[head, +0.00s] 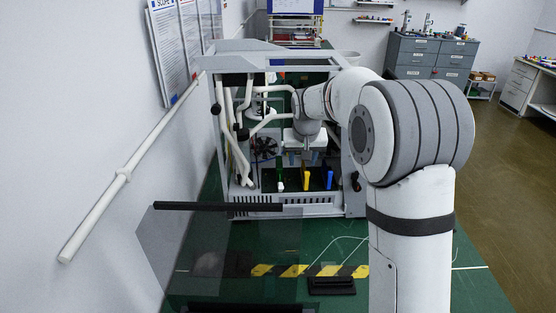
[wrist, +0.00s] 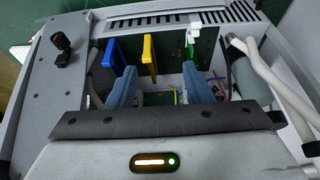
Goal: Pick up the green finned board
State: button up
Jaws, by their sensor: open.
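A narrow green board with a white part at its top, which I take for the green finned board (head: 280,179), stands upright inside the open grey case. It also shows in the wrist view (wrist: 190,51), beyond my right finger. Its fins are too small to make out. A yellow board (head: 306,180) and a blue board (head: 329,180) stand to its right in the head view. My gripper (wrist: 160,82) is open and empty inside the case, pointing down. The yellow board (wrist: 149,52) shows beyond the gap between the fingers. The lower part of the green board is hidden.
The grey case (head: 290,210) has walls and a frame around my gripper. White hoses (wrist: 270,70) run close on the right in the wrist view. A dark fan (head: 264,148) sits inside. A clear panel with a black bar (head: 218,206) stands in front.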

jog(key=p, duration=0.2)
send_near(279, 162)
jog(key=shift+s+d+f, duration=0.1)
jog(key=shift+f, duration=0.5)
jog(key=shift+s+d+f, duration=0.1)
jog(key=shift+s+f, duration=0.05)
jog(key=shift+f, duration=0.45)
jog(key=p+x, duration=0.1)
jog(key=x, duration=0.2)
jog(key=shift+w+a+f, duration=0.1)
jog(key=shift+w+a, duration=0.05)
jog(key=shift+w, duration=0.15)
jog(key=shift+t, duration=0.3)
jog(key=shift+p+x, duration=0.95)
jog(key=shift+x, duration=1.4)
jog(key=shift+w, duration=0.2)
grip_shut()
